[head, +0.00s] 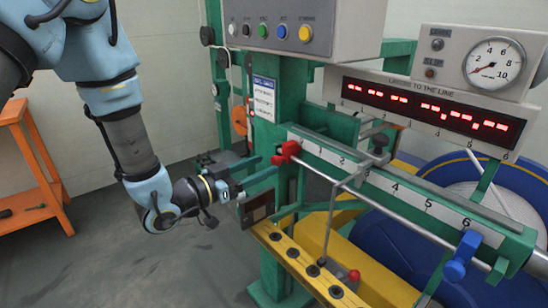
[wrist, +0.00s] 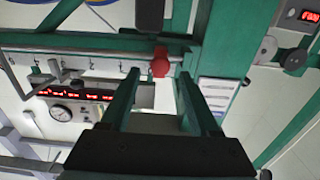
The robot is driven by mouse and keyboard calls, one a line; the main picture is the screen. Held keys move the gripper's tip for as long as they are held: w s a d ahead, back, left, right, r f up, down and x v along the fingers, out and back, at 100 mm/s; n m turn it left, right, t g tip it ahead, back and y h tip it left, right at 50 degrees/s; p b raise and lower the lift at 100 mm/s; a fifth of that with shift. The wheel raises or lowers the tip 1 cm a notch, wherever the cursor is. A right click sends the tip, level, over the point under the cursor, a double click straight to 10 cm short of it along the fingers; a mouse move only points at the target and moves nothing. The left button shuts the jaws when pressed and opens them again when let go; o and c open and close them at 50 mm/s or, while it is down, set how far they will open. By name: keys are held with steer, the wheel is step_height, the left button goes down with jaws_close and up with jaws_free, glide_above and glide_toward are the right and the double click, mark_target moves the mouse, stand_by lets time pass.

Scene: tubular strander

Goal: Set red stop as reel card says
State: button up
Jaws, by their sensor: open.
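The red stop (head: 286,153) sits on the horizontal rod at the left end of the numbered scale (head: 408,195), left of its first numbers. My gripper (head: 268,167) is open, with its fingers pointing at the red stop from the left. In the wrist view the red stop (wrist: 160,62) shows at the gap between my two fingertips (wrist: 158,76); I cannot tell whether it is touched. A blue stop (head: 462,256) sits on the rod near the 6. A blue-and-white card (head: 263,97) hangs on the green post; its text is too small to read.
A pointer arm (head: 338,195) crosses the rod mid-scale. A red digital display (head: 430,110) and dial gauge (head: 494,63) are above. A yellow beam (head: 300,262) with several black knobs lies below. An orange stand (head: 38,160) is left; the floor between is clear.

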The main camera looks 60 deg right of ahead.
mark_target(273, 161)
steer(key=x, duration=0.5)
steer(key=shift+p, duration=0.35)
jaws_close()
stand_by(1.1)
